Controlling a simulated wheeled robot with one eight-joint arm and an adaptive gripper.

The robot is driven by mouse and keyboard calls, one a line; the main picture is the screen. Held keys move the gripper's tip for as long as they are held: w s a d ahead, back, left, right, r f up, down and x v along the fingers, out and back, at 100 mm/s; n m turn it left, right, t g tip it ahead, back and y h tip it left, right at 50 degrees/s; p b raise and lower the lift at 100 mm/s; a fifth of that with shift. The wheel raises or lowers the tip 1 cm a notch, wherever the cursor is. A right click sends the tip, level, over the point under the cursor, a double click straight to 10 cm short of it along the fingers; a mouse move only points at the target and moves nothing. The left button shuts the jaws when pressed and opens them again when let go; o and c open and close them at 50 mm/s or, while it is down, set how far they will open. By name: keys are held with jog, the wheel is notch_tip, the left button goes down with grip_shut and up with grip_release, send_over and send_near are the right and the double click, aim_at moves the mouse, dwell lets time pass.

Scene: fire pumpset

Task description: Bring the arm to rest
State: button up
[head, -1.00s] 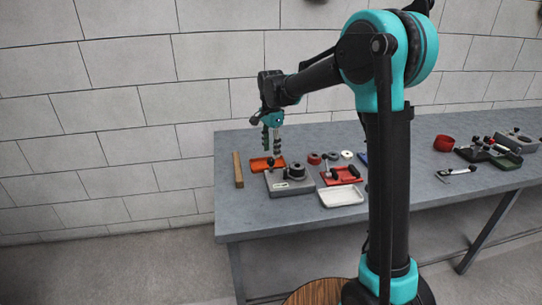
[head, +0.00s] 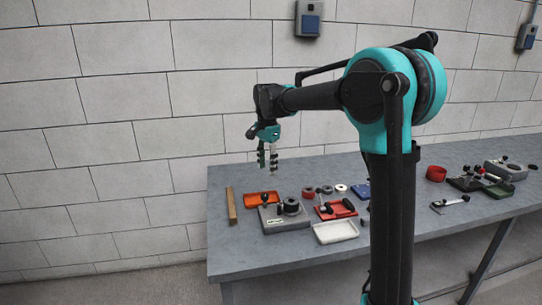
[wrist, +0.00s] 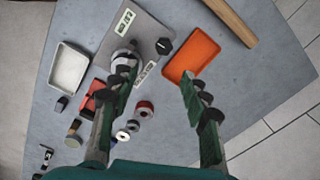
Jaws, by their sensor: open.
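My gripper (head: 267,158) hangs pointing down above the left part of the grey table (head: 235,258), in front of the block wall. In the wrist view my gripper (wrist: 160,88) has its two green fingers spread apart, with nothing between them but table surface and items below. An orange tray (wrist: 191,54) lies beneath, near the right finger. My arm reaches left from its upright column in the head view.
A wooden bar (head: 231,205), a grey fixture plate (head: 285,215), a white tray (head: 335,232) and a red fixture (head: 336,209) lie on the table. Several rings sit behind them. A red ring (head: 436,173) and more fixtures stand farther right. Wall boxes (head: 308,18) hang above.

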jog(key=s+d+f+n+t, duration=0.1)
jog(key=s+d+f+n, duration=0.1)
jog(key=s+d+f, duration=0.2)
jog(key=s+d+f+n+t, duration=0.1)
jog(key=s+d+f+n, duration=0.1)
jog(key=s+d+f, duration=0.2)
jog(key=s+d+f+n, duration=0.2)
jog(key=s+d+f, duration=0.3)
jog(key=s+d, duration=0.4)
jog(key=shift+d+n+t, duration=0.4)
jog(key=shift+d, duration=1.5)
jog(key=s+d+f+n, duration=0.1)
jog(key=s+d+f, duration=0.1)
jog(key=s, duration=0.3)
jog(key=s+d+f+n+t, duration=0.1)
jog(key=s+d+f+n, duration=0.1)
jog(key=s+f, duration=0.2)
jog(key=shift+s+d+f, duration=0.35)
jog(key=shift+s, duration=0.2)
